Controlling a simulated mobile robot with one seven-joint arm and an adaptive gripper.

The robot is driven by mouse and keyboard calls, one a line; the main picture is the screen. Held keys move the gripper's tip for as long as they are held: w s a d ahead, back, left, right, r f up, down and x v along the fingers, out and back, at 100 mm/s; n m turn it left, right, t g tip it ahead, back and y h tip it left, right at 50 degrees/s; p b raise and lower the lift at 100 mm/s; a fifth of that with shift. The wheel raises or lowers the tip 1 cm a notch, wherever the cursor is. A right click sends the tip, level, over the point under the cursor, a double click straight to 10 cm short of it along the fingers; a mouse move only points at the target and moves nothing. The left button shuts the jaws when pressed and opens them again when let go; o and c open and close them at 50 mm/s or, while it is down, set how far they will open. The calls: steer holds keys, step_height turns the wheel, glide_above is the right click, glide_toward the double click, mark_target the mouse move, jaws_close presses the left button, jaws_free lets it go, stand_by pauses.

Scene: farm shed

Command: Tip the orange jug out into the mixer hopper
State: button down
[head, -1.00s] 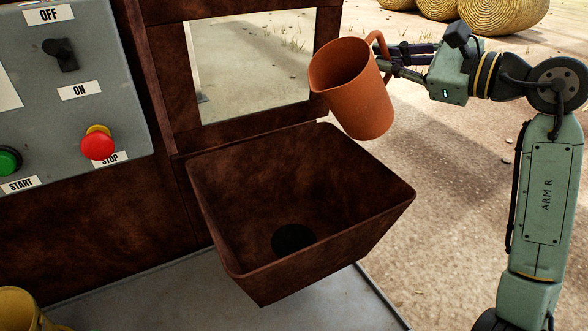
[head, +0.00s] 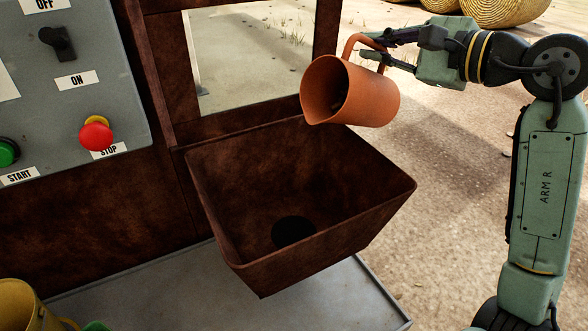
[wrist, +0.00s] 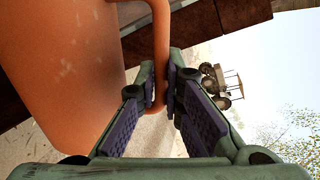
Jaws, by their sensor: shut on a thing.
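The orange jug (head: 365,97) is tilted far over to the left, nearly on its side, above the back right rim of the mixer hopper. Its mouth faces left and down over the hopper, and its inside is dark. No stream shows leaving it. My gripper (head: 368,47) is shut on the jug's handle, behind the jug. In the wrist view my gripper's fingers (wrist: 165,95) close around the handle, with the jug's body (wrist: 75,70) at the left. The rusty brown mixer hopper (head: 250,175) is open, with a dark round hole at the bottom and nothing else visible inside.
A grey control panel (head: 60,125) with a switch, a red stop button (head: 96,135) and a green start button stands at the left. A yellow container (head: 18,305) is at the lower left on a grey surface (head: 190,300). Straw bales lie far behind.

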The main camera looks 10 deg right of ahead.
mark_target(342, 58)
steer(key=shift+s+a+n+b, duration=0.2)
steer(key=shift+a+n+b, duration=0.25)
steer(key=shift+b, duration=0.2)
steer(key=shift+s+a+r+n, duration=0.2)
steer(key=shift+a+r+n, duration=0.05)
steer(key=shift+a, duration=0.05)
steer(key=shift+s+a+h+b, duration=0.15)
steer(key=shift+a+h+b, duration=0.05)
steer(key=shift+h+b, duration=0.15)
steer(key=shift+a, duration=0.1)
steer(key=shift+s+a+n+b, duration=0.45)
steer(key=shift+a+n+b, duration=0.05)
steer(key=shift+a+b, duration=0.2)
steer(key=shift+s+a+r+n+h+b, duration=0.15)
steer(key=shift+s+a+n+b, duration=0.1)
steer(key=shift+a+n+b, duration=0.2)
steer(key=shift+s+a+f+n+h+b, duration=0.1)
steer(key=shift+s+a+n+b, duration=0.15)
steer(key=shift+a+n+b, duration=0.15)
steer(key=shift+s+a+r+n+t, duration=0.25)
steer(key=shift+a+r+n, duration=0.1)
steer(key=shift+a, duration=0.1)
steer(key=shift+s+a+r+n+t, duration=0.2)
steer(key=shift+s+a+r, duration=0.1)
steer(key=shift+a, duration=0.15)
